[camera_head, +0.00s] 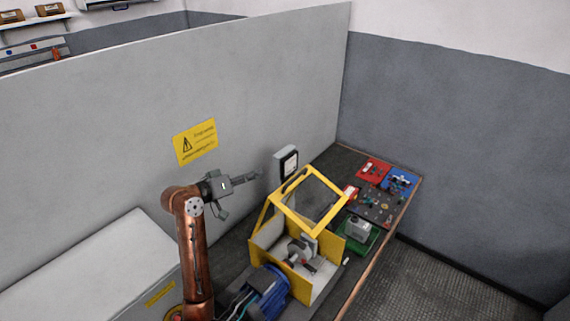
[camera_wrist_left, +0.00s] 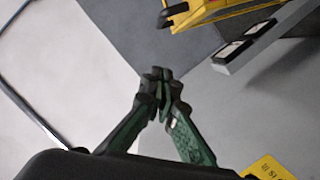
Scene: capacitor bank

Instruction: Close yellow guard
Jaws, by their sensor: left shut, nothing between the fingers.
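The yellow guard (camera_head: 289,208) stands on the bench in the head view. Its framed lid is raised and tilted, and a motor coupling shows inside the open box. Part of the guard's yellow frame with a dark handle (camera_wrist_left: 205,12) shows at the top of the left wrist view. My left gripper (camera_head: 254,176) is to the left of the raised lid, near the partition, apart from the guard. In the left wrist view its green-and-black fingers (camera_wrist_left: 158,82) meet at the tips with nothing between them. My right gripper is not in view.
A grey meter box (camera_head: 286,161) is on the partition behind the guard. A blue motor (camera_head: 267,291) is in front of the guard. A green tray (camera_head: 360,237) and red and blue trays (camera_head: 399,180) lie to the right. A yellow warning sign (camera_head: 195,142) hangs on the partition.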

